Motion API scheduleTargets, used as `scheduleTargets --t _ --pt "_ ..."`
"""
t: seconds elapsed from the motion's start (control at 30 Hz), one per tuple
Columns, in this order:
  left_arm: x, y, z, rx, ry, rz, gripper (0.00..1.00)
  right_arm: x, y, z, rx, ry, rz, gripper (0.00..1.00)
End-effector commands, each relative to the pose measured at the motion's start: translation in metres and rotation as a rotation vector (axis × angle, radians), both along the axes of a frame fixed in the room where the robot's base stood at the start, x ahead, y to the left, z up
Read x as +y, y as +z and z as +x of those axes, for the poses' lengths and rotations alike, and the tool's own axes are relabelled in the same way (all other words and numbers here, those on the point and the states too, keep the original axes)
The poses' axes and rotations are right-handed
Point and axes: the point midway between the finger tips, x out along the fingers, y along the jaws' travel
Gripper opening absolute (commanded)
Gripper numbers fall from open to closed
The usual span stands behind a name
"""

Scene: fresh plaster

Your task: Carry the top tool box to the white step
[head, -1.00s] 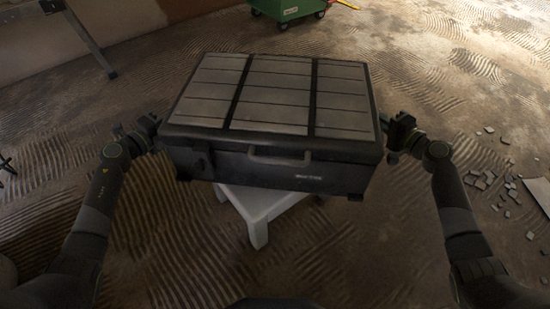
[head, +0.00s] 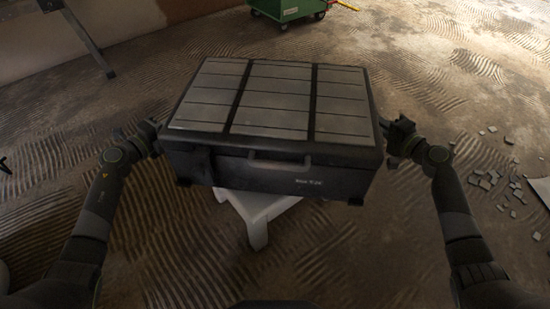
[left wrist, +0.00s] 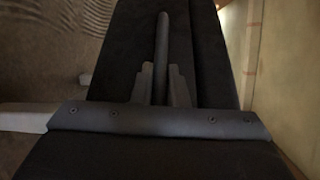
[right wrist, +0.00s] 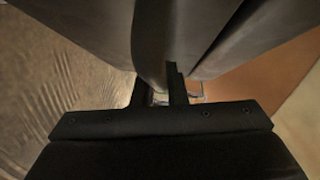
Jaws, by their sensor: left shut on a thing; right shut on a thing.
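The tool box (head: 268,172) is a dark grey case with a ribbed lid and a front handle. It is level between my two grippers in the head view. My left gripper (head: 152,138) is shut on its left side, and my right gripper (head: 393,137) is shut on its right side. The left wrist view shows the left fingers (left wrist: 162,85) at a bar on the box's side. In the right wrist view the right fingers (right wrist: 170,88) are against the box. The white step (head: 257,216) stands on the floor below and behind the box, which hides most of it.
A green wheeled cart (head: 288,10) stands at the back. A grey metal leg (head: 90,38) is at the upper left. Broken tile pieces (head: 490,178) lie on the floor at the right. The ridged floor around the step is otherwise mostly clear.

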Motion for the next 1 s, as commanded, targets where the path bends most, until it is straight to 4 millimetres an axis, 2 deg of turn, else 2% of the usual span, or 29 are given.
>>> scheduleTargets --t 0.43,0.47,0.6,0.87,1.0 --pt "0.001 -0.015 0.001 -0.008 0.001 0.003 0.0 -0.001 -0.015 0.001 -0.005 -0.003 0.0 0.0" --pt "0.001 -0.016 0.0 -0.001 0.003 0.004 0.17 -0.002 -0.017 0.0 0.002 -0.003 -0.002 0.16" --pt "0.001 -0.016 0.0 -0.001 0.002 0.003 0.35 -0.001 -0.016 0.0 0.001 -0.002 -0.001 0.34" --pt "0.001 -0.016 0.0 0.0 0.001 0.001 0.35 0.0 -0.016 0.0 0.0 -0.001 0.0 0.34" --pt "0.005 -0.016 -0.007 -0.001 0.001 0.003 0.35 0.0 -0.016 0.0 0.0 0.0 0.0 0.34"
